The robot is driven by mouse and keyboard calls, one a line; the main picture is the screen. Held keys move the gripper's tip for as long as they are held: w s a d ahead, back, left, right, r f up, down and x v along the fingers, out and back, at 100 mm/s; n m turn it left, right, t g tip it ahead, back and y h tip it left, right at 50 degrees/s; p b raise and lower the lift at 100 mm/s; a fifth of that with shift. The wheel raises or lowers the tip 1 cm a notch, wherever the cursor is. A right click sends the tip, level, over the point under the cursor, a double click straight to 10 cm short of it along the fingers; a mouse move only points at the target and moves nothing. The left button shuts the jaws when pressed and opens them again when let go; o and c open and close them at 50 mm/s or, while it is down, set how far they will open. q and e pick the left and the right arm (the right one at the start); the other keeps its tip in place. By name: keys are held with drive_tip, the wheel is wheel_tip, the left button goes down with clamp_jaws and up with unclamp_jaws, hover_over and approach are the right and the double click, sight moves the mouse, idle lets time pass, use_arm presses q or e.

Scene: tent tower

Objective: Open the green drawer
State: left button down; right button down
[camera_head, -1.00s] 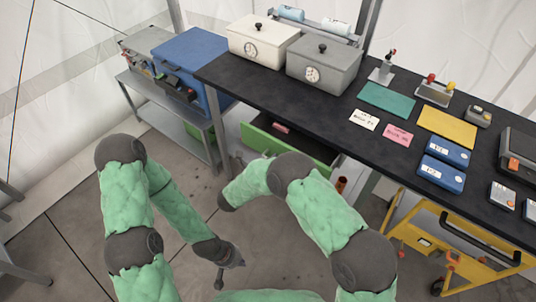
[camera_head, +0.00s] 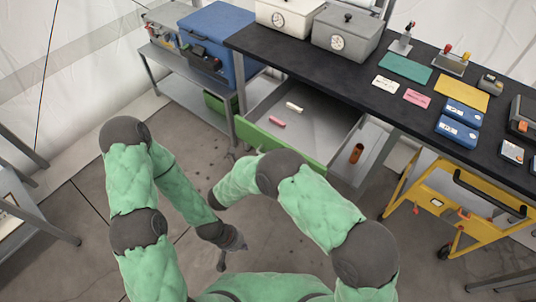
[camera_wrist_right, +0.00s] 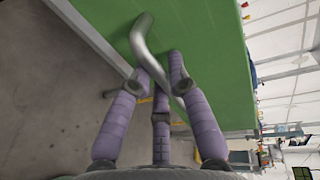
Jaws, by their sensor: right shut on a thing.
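The green drawer (camera_head: 258,137) under the black worktop stands pulled out. Its grey inside shows a pink stick (camera_head: 277,121) and a white stick (camera_head: 294,107). In the right wrist view the green front (camera_wrist_right: 205,50) has a bent metal handle (camera_wrist_right: 143,38). My right gripper (camera_wrist_right: 165,75) has its purple fingers closed around this handle. In the head view my right forearm hides part of the drawer front, and the grip is hard to make out. My left gripper (camera_head: 230,252) hangs low over the floor, away from the drawer; its finger opening is unclear.
The black worktop (camera_head: 300,62) carries boxes, mats and cards. A grey shelf with a blue cooler (camera_head: 217,42) stands left of the drawer. A yellow cart (camera_head: 455,205) stands at right.

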drive_tip(key=shift+s+a, duration=0.25)
drive_tip(key=shift+s, duration=0.05)
drive_tip(key=c, duration=1.2)
unclamp_jaws()
drive_tip(key=shift+o, duration=0.2)
